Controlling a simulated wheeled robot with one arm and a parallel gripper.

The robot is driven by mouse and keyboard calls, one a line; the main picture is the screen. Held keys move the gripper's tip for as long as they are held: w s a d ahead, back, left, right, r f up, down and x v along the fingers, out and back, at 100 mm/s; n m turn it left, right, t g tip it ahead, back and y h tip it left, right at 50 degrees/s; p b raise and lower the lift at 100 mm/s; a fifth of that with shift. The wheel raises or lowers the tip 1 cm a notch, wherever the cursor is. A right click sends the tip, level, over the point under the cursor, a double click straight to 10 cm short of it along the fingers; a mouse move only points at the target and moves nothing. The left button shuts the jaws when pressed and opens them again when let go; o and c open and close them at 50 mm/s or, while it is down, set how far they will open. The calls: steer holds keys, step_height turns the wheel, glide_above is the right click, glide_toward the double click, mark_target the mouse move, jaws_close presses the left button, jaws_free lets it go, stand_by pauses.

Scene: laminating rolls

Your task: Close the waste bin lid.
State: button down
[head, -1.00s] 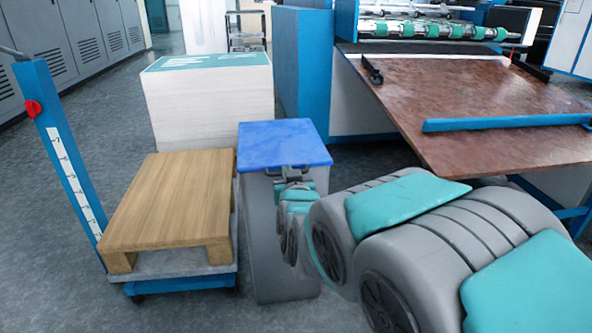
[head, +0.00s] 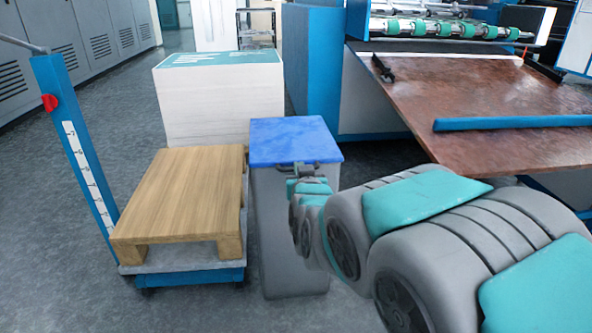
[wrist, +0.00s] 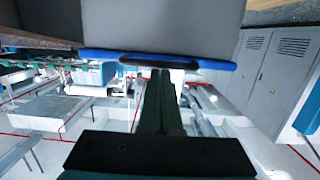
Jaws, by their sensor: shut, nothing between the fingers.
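The grey waste bin (head: 283,235) stands upright in the middle of the head view. Its blue lid (head: 295,138) lies flat across the top, with no gap visible. In the wrist view the picture is tipped over: the bin's grey wall (wrist: 160,22) hangs at the top, with the lid's blue edge (wrist: 105,56) below it. A dark handle (wrist: 160,61) sits at the middle of that edge. My gripper (wrist: 161,76) is shut and empty, its fingertips at or just beside the handle; I cannot tell if they touch. In the head view my wrist partly hides the bin's front.
A wooden pallet (head: 180,195) on a blue-edged scale (head: 190,278) stands close left of the bin. A white paper stack (head: 215,100) is behind. A laminating machine's brown table (head: 460,100) juts out at the right. Open floor lies at the front left.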

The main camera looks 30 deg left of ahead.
steer(key=s+d+f+p, duration=0.1)
steer(key=s+d+f, duration=0.3)
steer(key=s, duration=0.2)
steer(key=s+d+f+m+g+h+p, duration=0.1)
steer(key=s+d+m+g+h+p, duration=0.15)
steer(key=d, duration=0.85)
steer(key=s+d+m+g+h+p, duration=0.1)
steer(key=s+d+g+h+p, duration=0.25)
steer(key=d, duration=0.85)
steer(key=s+d+r+m+g+h+p, duration=0.1)
steer(key=s+d+g+p, duration=0.1)
steer(key=s+d, duration=0.4)
steer(key=s+d+r+m+g+h+p, duration=0.1)
steer(key=s+d+g, duration=0.3)
steer(key=s, duration=0.6)
steer(key=s+d+r+m+g+h+p, duration=0.1)
steer(key=s+d+r+g+p, duration=0.1)
steer(key=s+d, duration=0.5)
steer(key=shift+s+d+r+g+p, duration=0.35)
steer(key=shift+s+r+g, duration=0.2)
steer(key=shift+s, duration=0.55)
